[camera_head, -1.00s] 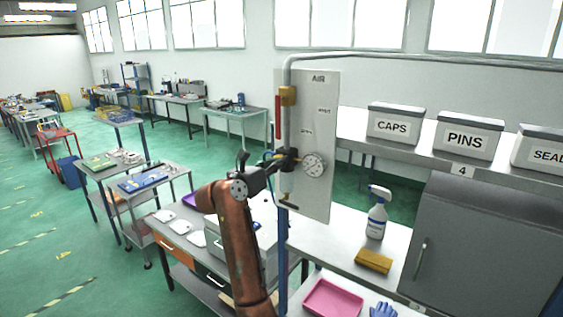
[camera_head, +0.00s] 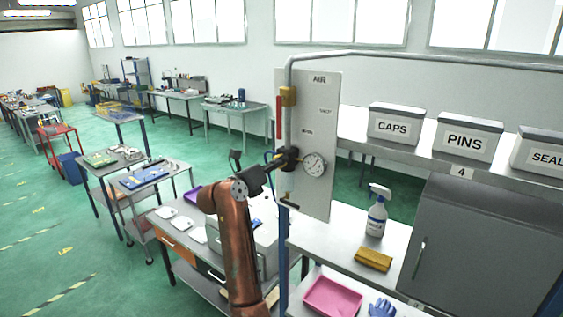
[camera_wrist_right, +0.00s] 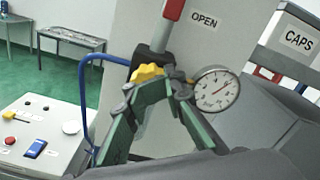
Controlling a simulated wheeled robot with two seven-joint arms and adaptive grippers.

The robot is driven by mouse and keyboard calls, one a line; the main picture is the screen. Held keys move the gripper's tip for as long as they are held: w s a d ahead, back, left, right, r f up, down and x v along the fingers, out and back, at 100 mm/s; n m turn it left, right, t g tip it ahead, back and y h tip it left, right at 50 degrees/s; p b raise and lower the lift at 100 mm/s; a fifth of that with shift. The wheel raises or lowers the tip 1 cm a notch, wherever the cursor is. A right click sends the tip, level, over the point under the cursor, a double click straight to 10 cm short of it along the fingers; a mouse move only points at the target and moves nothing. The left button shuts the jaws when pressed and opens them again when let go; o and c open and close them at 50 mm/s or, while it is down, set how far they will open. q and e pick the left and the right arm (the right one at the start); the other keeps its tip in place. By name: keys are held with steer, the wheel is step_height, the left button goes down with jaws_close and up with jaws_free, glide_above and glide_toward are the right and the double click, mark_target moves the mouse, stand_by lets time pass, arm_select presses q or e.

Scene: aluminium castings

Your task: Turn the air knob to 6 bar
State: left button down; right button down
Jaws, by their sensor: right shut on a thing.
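The white AIR panel (camera_head: 312,120) stands upright at the middle of the head view. A black regulator (camera_head: 288,157) sits on its pipe, with a round white gauge (camera_head: 314,165) to its right. My right gripper (camera_head: 273,165) reaches the regulator from the left. In the right wrist view, its green fingers (camera_wrist_right: 152,92) are shut on the yellow air knob (camera_wrist_right: 147,73), whose lower part they hide. The gauge (camera_wrist_right: 217,89) faces the wrist camera, but I cannot read its needle surely. My left gripper is not in view.
A red lever (camera_head: 279,118) and a yellow-brown pipe fitting (camera_head: 288,96) are above the regulator. A blue hose (camera_wrist_right: 84,90) loops left of the knob.

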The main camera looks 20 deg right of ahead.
steer(key=shift+w+a+f+t, duration=0.3)
steer(key=shift+a+f, duration=0.1)
steer(key=shift+a, duration=0.1)
steer(key=c, duration=2.4)
jaws_free()
steer(key=o, duration=0.3)
steer(key=shift+w+a, duration=0.2)
steer(key=o, duration=0.7)
steer(key=shift+c, duration=0.2)
steer(key=shift+o, duration=0.2)
steer(key=shift+d+r, duration=0.1)
steer(key=shift+d, duration=0.1)
steer(key=shift+s, duration=0.1)
steer(key=v, duration=1.2)
steer(key=shift+r, duration=0.2)
steer(key=shift+a, duration=0.25)
